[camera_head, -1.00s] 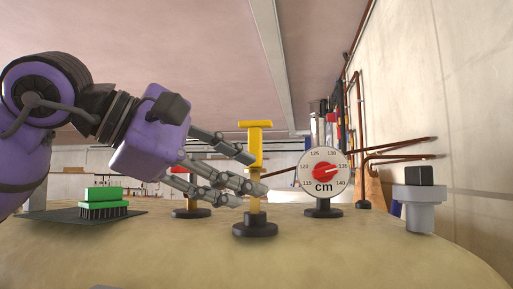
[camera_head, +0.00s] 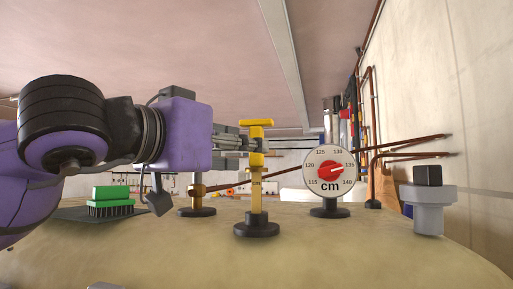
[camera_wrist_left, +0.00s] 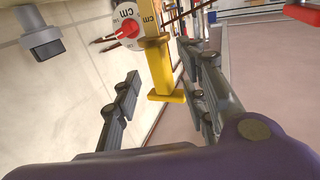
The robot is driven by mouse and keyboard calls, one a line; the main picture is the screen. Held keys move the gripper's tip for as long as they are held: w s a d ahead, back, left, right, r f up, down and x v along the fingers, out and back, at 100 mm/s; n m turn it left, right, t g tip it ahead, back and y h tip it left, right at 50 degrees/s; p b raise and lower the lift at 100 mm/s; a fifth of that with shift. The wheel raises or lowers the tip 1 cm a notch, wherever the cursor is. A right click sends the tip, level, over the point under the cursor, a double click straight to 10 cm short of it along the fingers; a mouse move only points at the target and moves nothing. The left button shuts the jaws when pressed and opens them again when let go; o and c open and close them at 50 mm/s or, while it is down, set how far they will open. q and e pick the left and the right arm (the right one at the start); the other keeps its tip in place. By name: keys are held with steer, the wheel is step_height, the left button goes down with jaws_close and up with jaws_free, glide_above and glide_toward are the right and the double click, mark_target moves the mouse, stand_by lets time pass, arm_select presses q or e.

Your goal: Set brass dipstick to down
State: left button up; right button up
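The yellow brass dipstick (camera_head: 256,185) stands upright in a round black base, with a T-shaped handle on top. Its handle bar stands above a wider collar on the post. My left gripper (camera_head: 258,144) reaches in from the left, level, with its fingers at the post just below the handle bar. In the left wrist view the dipstick (camera_wrist_left: 159,70) lies between the spread fingers of the left gripper (camera_wrist_left: 160,62). A gap shows on the left finger's side; contact on the right cannot be told. My right gripper is not in view.
A round dial gauge (camera_head: 329,168) marked cm stands right of the dipstick. A second brass post (camera_head: 197,193) stands behind on the left. A green brush (camera_head: 110,200) lies on a dark mat at left. A grey fitting with a black top (camera_head: 428,205) is at right.

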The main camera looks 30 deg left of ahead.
mark_target(256, 167)
arm_select(q)
steer(key=shift+w+d, duration=0.15)
steer(key=shift+w, duration=1)
steer(key=shift+w+d, duration=0.15)
steer(key=shift+w, duration=0.95)
steer(key=shift+a, duration=0.1)
jaws_close()
